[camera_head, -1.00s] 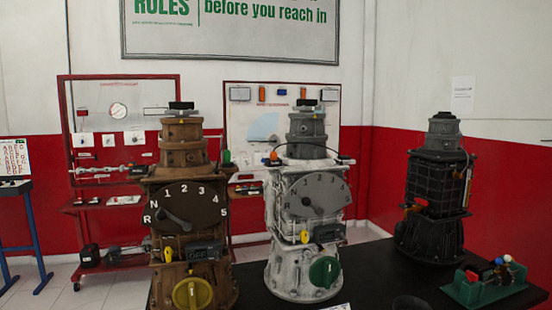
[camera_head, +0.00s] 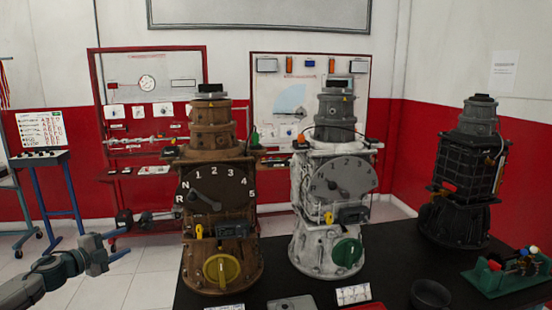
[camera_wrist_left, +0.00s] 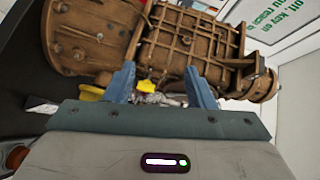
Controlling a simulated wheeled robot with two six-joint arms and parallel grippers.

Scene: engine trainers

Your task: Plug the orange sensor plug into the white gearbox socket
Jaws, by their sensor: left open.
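The white gearbox (camera_head: 312,258) stands on the black table, right of the brown gearbox (camera_head: 222,262). A small orange spot (camera_head: 301,142) shows at its upper left shoulder, near a dark cable; it is too small to tell whether this is the sensor plug. I cannot make out the socket. My left gripper (camera_head: 118,247) is at the left, apart from the gearboxes and left of the brown one. In the left wrist view its two blue fingers (camera_wrist_left: 161,88) are apart with nothing between them, and the brown gearbox (camera_wrist_left: 185,48) fills the background. My right gripper is not in view.
A dark grey gearbox (camera_head: 462,170) stands at the back right. A green fixture (camera_head: 505,277) and a black bowl (camera_head: 430,294) are on the table's right side. A white card (camera_head: 353,294) lies near the front. Red-framed boards (camera_head: 153,90) stand behind.

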